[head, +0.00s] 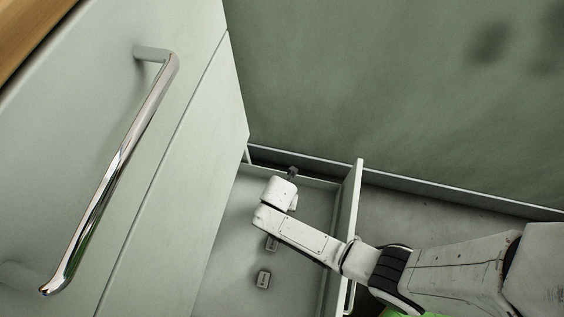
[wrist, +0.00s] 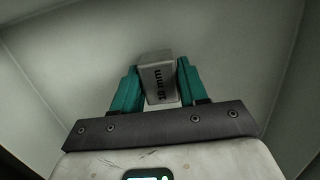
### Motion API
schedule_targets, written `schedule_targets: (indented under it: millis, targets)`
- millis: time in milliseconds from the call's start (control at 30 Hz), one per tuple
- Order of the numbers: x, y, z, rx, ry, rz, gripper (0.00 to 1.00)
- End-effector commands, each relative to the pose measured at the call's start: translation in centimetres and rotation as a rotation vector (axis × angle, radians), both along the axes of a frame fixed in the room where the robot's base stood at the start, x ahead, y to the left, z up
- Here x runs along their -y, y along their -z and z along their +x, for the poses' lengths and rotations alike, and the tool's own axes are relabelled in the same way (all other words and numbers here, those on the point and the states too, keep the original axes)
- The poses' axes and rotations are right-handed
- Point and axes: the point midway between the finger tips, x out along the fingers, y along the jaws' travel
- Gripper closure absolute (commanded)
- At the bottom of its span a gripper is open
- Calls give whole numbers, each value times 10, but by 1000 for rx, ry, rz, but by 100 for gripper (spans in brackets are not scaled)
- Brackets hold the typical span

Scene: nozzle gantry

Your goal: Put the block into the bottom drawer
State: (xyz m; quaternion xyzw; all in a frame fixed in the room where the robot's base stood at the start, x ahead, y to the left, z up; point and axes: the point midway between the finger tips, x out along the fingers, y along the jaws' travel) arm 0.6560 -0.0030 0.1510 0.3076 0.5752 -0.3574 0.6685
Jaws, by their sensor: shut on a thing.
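The block (wrist: 157,80) is a small grey metal piece with dark lettering ending in "mm". In the wrist view it sits between the teal fingers of my gripper (wrist: 158,68), which is shut on it. The bottom drawer (head: 230,272) is pulled open in the head view, with pale inner walls. My arm reaches over its front into the drawer space. My fingers and the held block cannot be made out in the head view. Pale drawer walls and corners surround the gripper in the wrist view. The height of the block above the drawer floor is unclear.
Two small grey labelled pieces, one nearer (head: 263,279) and one partly behind my arm (head: 271,244), show in the drawer. The drawer's front panel (head: 346,225) stands under my arm. A closed cabinet front with a chrome handle (head: 120,160) is at left; a green wall (head: 380,80) is behind.

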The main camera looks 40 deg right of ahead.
Motion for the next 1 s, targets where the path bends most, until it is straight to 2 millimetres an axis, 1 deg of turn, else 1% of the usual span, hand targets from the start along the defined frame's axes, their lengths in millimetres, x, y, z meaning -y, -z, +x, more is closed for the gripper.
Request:
schedule_targets:
  millis: [33, 100, 333, 467, 500, 767, 1000]
  targets:
    - [0, 12, 1, 1, 0, -1, 100]
    - [0, 16, 1, 1, 0, -1, 100]
    - [0, 14, 0, 1, 0, 0, 100]
    - [0, 17, 0, 1, 0, 0, 100]
    - [0, 18, 0, 0, 0, 0, 56]
    - [0, 17, -1, 0, 0, 0, 32]
    - [0, 16, -1, 0, 0, 0, 32]
